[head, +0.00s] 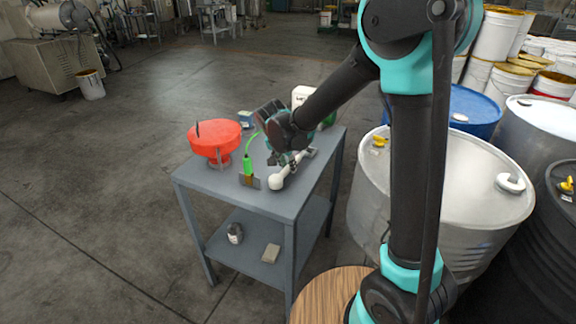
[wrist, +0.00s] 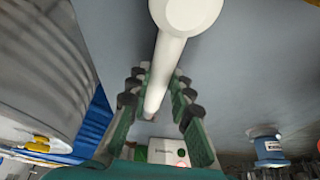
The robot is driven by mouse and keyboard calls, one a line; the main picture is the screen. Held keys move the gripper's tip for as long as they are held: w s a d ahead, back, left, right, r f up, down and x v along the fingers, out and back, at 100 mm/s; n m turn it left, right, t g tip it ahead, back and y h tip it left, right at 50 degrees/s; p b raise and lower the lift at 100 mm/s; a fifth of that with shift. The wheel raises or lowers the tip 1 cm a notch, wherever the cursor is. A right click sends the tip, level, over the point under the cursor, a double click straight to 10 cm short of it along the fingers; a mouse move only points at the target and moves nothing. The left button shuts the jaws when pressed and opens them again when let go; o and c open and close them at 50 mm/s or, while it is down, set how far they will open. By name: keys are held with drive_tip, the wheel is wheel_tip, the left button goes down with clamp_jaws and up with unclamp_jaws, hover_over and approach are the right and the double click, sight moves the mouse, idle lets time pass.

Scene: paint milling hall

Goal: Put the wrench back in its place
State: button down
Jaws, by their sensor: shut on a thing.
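A white rod-shaped tool (head: 279,180) with a thick rounded end is over the right front part of the grey cart top. It also shows in the wrist view (wrist: 172,50), running away between the fingers. I cannot tell from its shape whether it is the wrench, and no other wrench is clearly visible. My gripper (head: 291,158) is shut on the tool's shaft from above. In the wrist view its green fingers (wrist: 155,105) stand on both sides of the shaft. Whether the tool touches the cart top is unclear.
On the grey cart (head: 268,200) stand a red round vessel (head: 214,138), a green slim item (head: 247,166) by a small upright plate, and a white container (head: 301,95). Its lower shelf holds a small bottle (head: 235,233) and a block (head: 270,253). A metal drum (head: 462,180) stands close right.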

drive_tip(key=shift+f, duration=0.2)
idle(0.5)
drive_tip(key=shift+r, duration=0.2)
drive_tip(key=shift+r, duration=0.6)
drive_tip(key=shift+f, duration=0.85)
idle(0.9)
drive_tip(key=shift+r, duration=0.2)
drive_tip(key=shift+r, duration=0.65)
drive_tip(key=shift+f, duration=0.2)
